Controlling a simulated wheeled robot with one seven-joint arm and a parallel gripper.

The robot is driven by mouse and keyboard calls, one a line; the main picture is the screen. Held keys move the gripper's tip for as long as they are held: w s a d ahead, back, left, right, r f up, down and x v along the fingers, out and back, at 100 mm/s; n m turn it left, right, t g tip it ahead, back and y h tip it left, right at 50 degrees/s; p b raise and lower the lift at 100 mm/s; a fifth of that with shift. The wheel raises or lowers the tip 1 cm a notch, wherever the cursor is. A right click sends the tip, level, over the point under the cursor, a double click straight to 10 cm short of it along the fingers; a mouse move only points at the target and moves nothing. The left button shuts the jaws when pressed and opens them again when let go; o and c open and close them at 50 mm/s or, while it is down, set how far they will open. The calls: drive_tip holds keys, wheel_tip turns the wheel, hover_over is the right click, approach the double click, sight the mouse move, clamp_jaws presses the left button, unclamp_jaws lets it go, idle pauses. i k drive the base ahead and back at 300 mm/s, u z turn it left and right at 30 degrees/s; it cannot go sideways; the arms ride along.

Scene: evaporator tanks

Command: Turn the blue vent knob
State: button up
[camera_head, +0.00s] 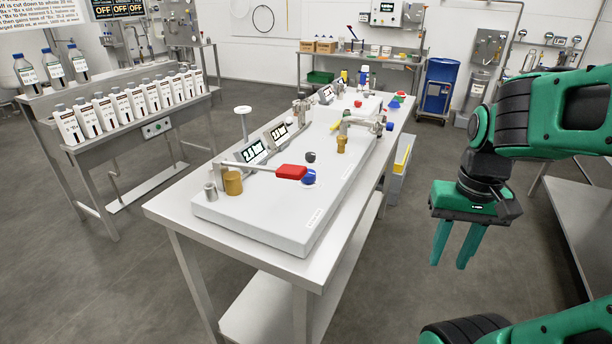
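A blue knob (308,178) sits on the near end of the white tank top (260,225), just right of a red lever handle (291,172) that partly covers it. A dark knob (310,157) is just behind it. Another blue knob (389,126) shows farther back by a second valve, and I cannot tell from labels which is the vent knob. My gripper (448,266) hangs to the right of the table, fingers pointing down, apart and empty. It is well away from both blue knobs.
The tank stands on a steel table (170,208) with metal fittings and small displays (254,152). A bottle rack (130,128) is at left. A blue drum (438,86) stands at the back. A steel bench (580,220) is at right. The floor between table and bench is clear.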

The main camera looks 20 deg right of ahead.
sight(310, 177)
drive_tip(key=u, duration=1.25)
drive_tip(key=k, duration=1.75)
drive_tip(key=z, duration=0.45)
drive_tip(key=i, duration=1.7)
